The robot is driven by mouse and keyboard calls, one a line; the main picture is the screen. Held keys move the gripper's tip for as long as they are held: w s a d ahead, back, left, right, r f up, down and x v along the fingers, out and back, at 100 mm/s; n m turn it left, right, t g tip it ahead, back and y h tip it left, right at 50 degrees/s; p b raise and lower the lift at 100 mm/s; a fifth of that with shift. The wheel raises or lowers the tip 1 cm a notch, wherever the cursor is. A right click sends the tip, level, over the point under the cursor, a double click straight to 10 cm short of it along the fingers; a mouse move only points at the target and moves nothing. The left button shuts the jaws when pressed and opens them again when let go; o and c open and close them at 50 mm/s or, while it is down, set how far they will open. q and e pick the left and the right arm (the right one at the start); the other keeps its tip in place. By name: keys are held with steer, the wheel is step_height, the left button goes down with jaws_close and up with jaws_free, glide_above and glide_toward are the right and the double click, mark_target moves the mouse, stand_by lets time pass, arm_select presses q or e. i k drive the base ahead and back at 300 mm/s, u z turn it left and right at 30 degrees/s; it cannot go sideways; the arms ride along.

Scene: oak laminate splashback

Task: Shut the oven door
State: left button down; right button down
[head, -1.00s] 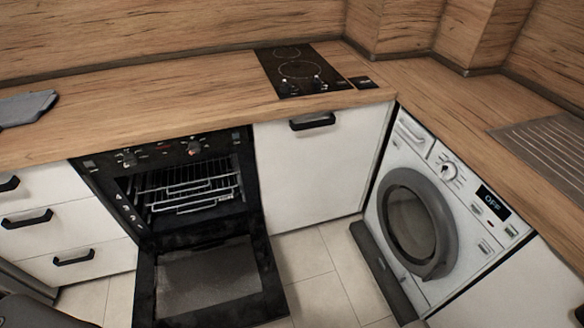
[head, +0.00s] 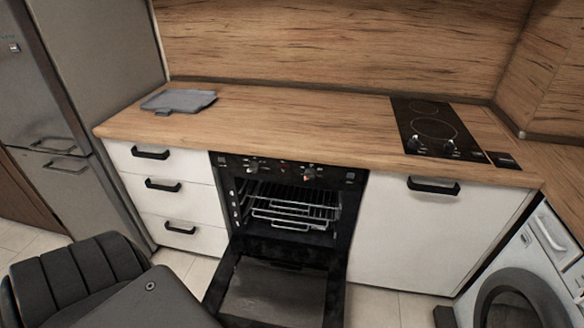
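The black oven (head: 287,172) is built in under the wooden counter, with wire racks (head: 293,206) showing inside its open cavity. Its door (head: 275,291) is swung down and lies open toward me, low in front of the oven. The door's front end is cut off by the bottom edge of the head view. Neither of my grippers shows in the head view.
White drawers (head: 170,191) stand left of the oven and a white cabinet (head: 425,235) right of it. A washing machine (head: 525,275) is at the right, a grey fridge (head: 75,110) at the left. A grey tray-like object (head: 179,101) and a black hob (head: 435,130) are on the counter.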

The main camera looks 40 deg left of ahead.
mark_target(336, 264)
steer(key=u, duration=2.2)
steer(key=k, duration=0.9)
steer(key=z, duration=0.75)
steer(key=i, duration=0.5)
